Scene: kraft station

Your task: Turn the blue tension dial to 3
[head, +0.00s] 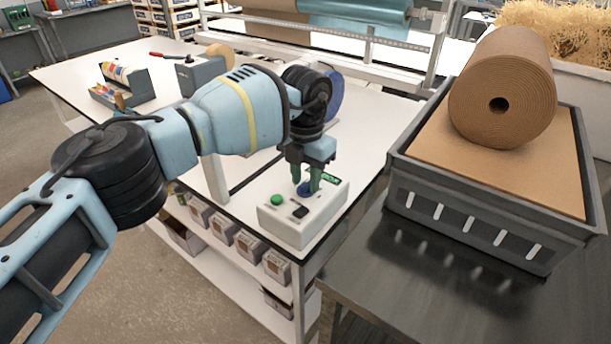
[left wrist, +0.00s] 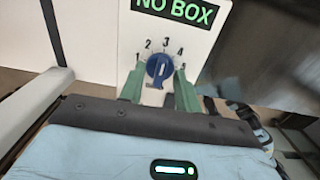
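The blue tension dial (left wrist: 160,67) is on the white control box (head: 290,228), below a green-lit "NO BOX" display (left wrist: 177,10). My left gripper (head: 306,184) points down at the box, over the dial (head: 305,189). In the left wrist view, its green fingers (left wrist: 159,75) stand on either side of the dial, with a small gap seeming to show at each side. My right gripper is not in view.
The box also has a green button (head: 277,200) and a black switch (head: 299,211). It sits near the corner of the white bench (head: 352,128). A grey crate (head: 463,232) with a brown paper roll (head: 503,88) stands to the right on a dark table (head: 385,285).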

